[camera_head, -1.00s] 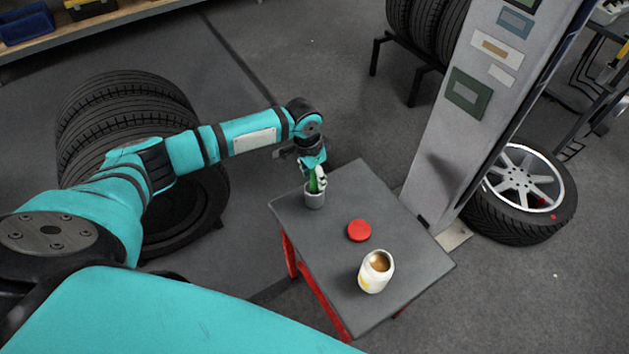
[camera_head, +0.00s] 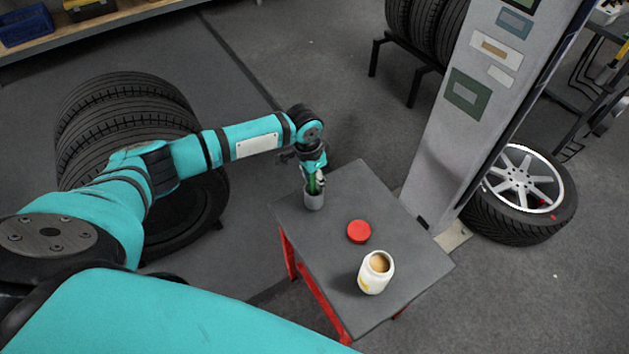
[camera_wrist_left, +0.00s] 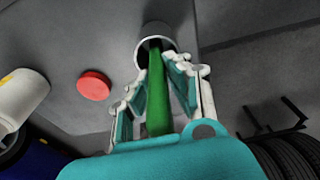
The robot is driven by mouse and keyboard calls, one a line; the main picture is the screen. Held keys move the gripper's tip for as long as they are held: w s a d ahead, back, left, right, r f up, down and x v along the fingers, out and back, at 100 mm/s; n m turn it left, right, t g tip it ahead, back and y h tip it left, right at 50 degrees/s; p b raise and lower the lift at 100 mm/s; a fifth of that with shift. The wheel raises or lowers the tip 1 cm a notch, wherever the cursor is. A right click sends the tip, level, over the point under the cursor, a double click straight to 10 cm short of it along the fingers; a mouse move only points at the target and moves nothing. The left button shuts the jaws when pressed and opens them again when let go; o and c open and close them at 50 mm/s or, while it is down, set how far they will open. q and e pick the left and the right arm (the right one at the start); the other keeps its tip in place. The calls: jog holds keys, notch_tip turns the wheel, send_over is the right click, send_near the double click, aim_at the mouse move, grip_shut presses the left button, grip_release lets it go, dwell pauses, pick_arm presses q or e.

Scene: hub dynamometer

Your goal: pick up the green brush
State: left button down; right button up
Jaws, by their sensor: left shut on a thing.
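The green brush (camera_wrist_left: 156,95) stands with its lower end in a grey cup (camera_head: 314,198) at the table's far left corner. In the head view only a small green part (camera_head: 313,184) shows below my wrist. My left gripper (camera_wrist_left: 158,85) is shut on the brush, one finger on each side of it, above the cup. The cup's rim (camera_wrist_left: 141,50) shows in the left wrist view, and the brush's lower end is hidden inside. My right gripper is in neither view.
The grey table top (camera_head: 330,250) also holds a red lid (camera_head: 359,231) and an open white jar (camera_head: 375,273). A grey column (camera_head: 470,100) stands beyond the table. Stacked tires (camera_head: 115,110) are at left, and a wheel (camera_head: 520,190) is at right.

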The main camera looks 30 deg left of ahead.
pick_arm(q)
jog(key=shift+r, duration=0.15)
notch_tip(320, 180, up, 10)
jog(key=shift+f, duration=0.1)
dwell(0.8)
